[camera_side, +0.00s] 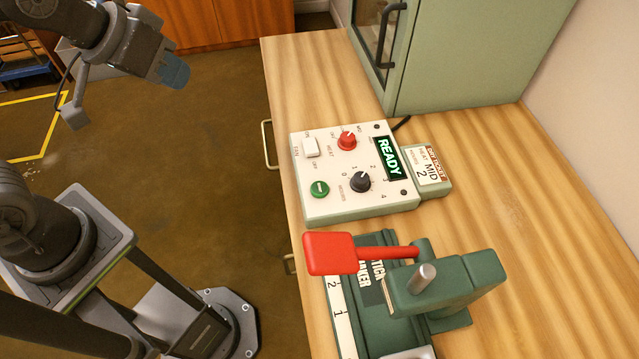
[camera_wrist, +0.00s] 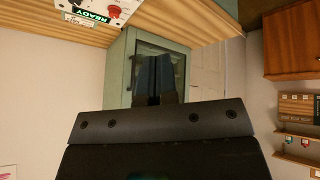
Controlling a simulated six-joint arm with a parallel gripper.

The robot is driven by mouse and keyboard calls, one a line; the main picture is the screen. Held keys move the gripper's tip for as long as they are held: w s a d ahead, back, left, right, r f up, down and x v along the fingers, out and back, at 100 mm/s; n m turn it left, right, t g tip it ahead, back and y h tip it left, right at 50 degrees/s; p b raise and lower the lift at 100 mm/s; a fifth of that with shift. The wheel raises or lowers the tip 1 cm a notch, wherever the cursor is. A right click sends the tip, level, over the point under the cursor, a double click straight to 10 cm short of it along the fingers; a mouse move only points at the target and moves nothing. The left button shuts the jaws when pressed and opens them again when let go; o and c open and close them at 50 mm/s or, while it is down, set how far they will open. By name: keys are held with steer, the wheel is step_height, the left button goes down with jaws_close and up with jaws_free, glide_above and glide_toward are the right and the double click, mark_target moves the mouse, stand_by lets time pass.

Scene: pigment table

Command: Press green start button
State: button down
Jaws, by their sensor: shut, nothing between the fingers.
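The green start button (camera_side: 319,189) is a round button at the lower left of a white control panel (camera_side: 345,209) on the wooden table. The panel's display (camera_side: 387,158) reads READY. It has a red knob (camera_side: 347,140) on the MID side, a dark knob (camera_side: 360,182) and a white switch (camera_side: 311,147). My gripper (camera_side: 174,74) is shut and empty, above the floor left of the table and apart from the panel. In the wrist view its blue fingertips (camera_wrist: 154,76) are together, with the panel (camera_wrist: 85,6) partly showing at the top left; the green button is not visible there.
A green machine with a red lever (camera_side: 330,253) stands in front of the panel. A green cabinet (camera_side: 455,60) stands behind it. A small ticket block (camera_side: 427,170) reading MID 2 sits right of the panel. Open floor lies left of the table.

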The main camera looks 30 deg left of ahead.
steer(key=w+d+f+h, duration=0.25)
steer(key=w+d, duration=0.25)
steer(key=d, duration=0.4)
steer(key=n+t, duration=0.1)
steer(key=n, duration=0.1)
glide_above(317, 186)
step_height(317, 186, down, 5)
steer(key=shift+f+h, duration=0.2)
steer(key=shift+h, duration=0.25)
steer(key=shift+f, duration=0.15)
steer(key=shift+f, duration=4.25)
steer(key=shift+f, duration=0.4)
